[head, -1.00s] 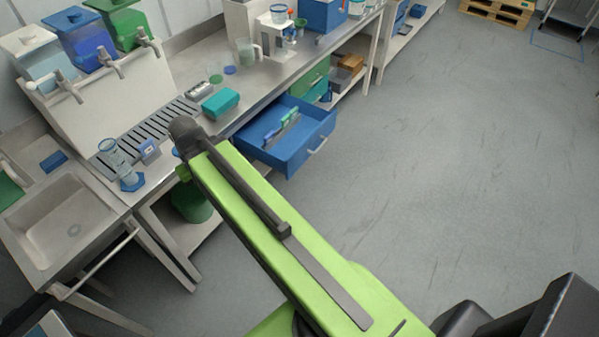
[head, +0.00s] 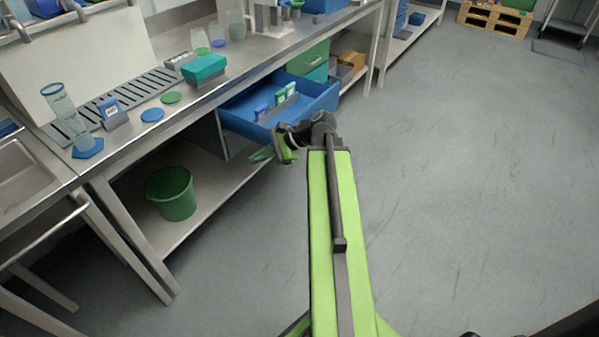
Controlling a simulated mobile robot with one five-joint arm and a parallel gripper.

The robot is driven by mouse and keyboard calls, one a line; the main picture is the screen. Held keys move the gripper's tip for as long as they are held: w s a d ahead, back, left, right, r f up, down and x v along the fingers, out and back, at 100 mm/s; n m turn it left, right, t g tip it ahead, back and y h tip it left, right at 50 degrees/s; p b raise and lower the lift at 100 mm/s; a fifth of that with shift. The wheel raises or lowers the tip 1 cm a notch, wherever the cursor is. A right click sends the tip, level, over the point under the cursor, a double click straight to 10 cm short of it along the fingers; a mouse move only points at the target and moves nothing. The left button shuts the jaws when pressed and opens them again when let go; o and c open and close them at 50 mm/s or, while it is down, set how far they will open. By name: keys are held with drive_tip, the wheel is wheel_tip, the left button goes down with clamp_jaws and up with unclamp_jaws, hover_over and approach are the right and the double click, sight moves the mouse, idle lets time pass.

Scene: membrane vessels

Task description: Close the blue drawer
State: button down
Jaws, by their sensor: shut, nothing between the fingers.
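The blue drawer (head: 318,96) stands pulled out from under the steel bench. Small blue, green and white items lie inside it. I cannot tell whether the gripper touches the drawer.
The steel bench (head: 150,135) runs along the left with a teal box (head: 205,68) on top. A green bucket (head: 171,193) stands on its lower shelf. A green drawer (head: 308,57) is behind the blue one. The floor to the right is clear.

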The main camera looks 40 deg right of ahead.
drive_tip(key=s+d+f+m+t+h+b, duration=0.1)
drive_tip(key=s+d+f+m+t+b, duration=0.15)
drive_tip(key=s+d+m+b, duration=0.4)
drive_tip(key=s+d+f+m+t+h+b, duration=0.1)
drive_tip(key=d+f+m+t+b, duration=0.2)
drive_tip(key=d, duration=0.6)
drive_tip(key=s+d+f+m+t+h+b, duration=0.1)
drive_tip(key=s+d+m+t+b, duration=0.3)
drive_tip(key=d+b, duration=0.35)
drive_tip(key=x, duration=1.4)
drive_tip(key=shift+r+p, duration=0.25)
drive_tip(key=shift+p, duration=0.2)
